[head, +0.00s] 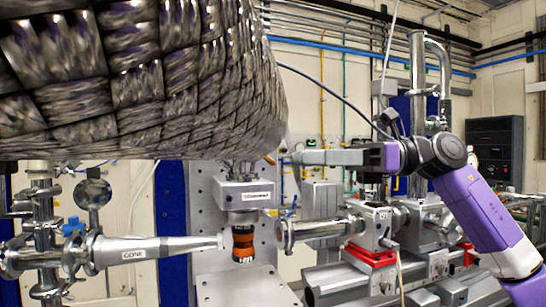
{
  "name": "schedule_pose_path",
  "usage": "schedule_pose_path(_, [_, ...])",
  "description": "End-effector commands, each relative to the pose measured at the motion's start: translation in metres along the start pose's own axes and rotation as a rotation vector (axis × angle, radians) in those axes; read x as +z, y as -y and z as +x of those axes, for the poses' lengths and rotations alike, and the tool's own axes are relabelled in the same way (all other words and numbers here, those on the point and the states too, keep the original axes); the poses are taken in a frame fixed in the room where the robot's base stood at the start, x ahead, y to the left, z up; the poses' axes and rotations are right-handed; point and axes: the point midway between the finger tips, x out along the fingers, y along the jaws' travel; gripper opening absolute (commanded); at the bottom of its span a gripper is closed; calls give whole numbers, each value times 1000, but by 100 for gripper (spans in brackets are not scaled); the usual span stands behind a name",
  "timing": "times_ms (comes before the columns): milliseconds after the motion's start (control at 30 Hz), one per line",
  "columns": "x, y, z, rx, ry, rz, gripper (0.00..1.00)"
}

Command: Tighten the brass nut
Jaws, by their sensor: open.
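A small brass-coloured piece (270,160) shows just under the lower right edge of a large foil-wrapped body. It is too small to tell for sure that it is the brass nut, or how it is seated. My gripper (291,157) reaches in from the right, roughly level, with its tips close to the right of this piece. The jaws are open, and nothing shows held in them. I cannot tell whether the tips touch the piece or are apart from it.
The foil-wrapped body (140,75) fills the upper left. Below stand a grey block (244,194), an orange-and-black cylinder (243,243), a grey cone marked CONE (135,250) and a horizontal tube (320,229). A steel pipe column (418,90) stands behind my arm.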

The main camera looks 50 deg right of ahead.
Motion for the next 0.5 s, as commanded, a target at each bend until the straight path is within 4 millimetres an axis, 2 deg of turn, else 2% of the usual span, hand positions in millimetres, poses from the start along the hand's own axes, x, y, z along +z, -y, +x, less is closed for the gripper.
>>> schedule_pose_path(100, [2, -1, 21, 5, -1, -1, 53])
schedule_pose_path(300, [1, -1, 48, 3, 0, 1, 53])
schedule_pose_path(500, [1, -1, 59, 2, 2, 2, 53])
